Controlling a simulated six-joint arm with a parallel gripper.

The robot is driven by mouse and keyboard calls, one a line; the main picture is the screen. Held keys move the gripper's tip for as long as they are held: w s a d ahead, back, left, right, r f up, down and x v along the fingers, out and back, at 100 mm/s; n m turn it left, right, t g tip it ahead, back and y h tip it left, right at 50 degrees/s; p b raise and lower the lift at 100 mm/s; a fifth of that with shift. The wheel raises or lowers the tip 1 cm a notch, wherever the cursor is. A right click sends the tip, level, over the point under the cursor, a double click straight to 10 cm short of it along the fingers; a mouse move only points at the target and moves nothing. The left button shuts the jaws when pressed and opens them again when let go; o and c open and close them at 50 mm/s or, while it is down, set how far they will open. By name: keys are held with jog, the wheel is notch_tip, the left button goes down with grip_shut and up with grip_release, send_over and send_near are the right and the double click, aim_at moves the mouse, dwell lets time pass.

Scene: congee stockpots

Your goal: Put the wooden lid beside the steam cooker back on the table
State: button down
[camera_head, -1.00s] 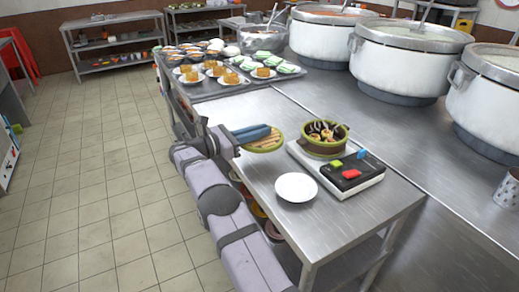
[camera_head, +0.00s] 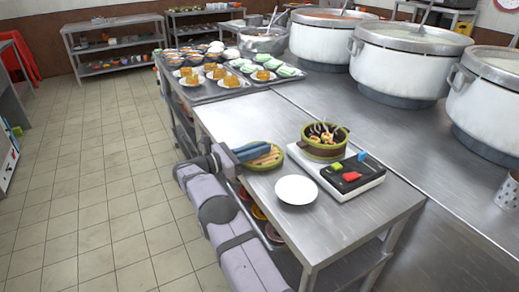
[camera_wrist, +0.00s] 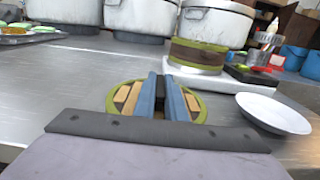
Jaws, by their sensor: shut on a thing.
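The wooden lid (camera_head: 272,162), round with a green rim and tan slats, is left of the steam cooker (camera_head: 324,150), apart from it. My gripper (camera_head: 266,150), with blue fingers, is shut on the lid from above. The lid is level, at or just above the table top (camera_head: 235,120); I cannot tell whether it touches. In the wrist view the lid (camera_wrist: 122,96) shows on both sides of my fingers (camera_wrist: 174,100), which hide its middle. The cooker is green-rimmed, stands on a pale board and holds dark and light food pieces.
A white plate (camera_head: 296,190) lies just right of and in front of the lid. A black panel (camera_head: 352,178) with coloured blocks is beside the cooker. Trays of food (camera_head: 212,88) and large pots (camera_head: 405,62) stand behind. The table top behind the lid is clear.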

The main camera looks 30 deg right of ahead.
jog(key=shift+f, duration=0.2)
jog(key=c, duration=1.8)
grip_release()
jog(key=shift+r, duration=0.25)
jog(key=a+b, duration=0.1)
jog(key=a, duration=1.1)
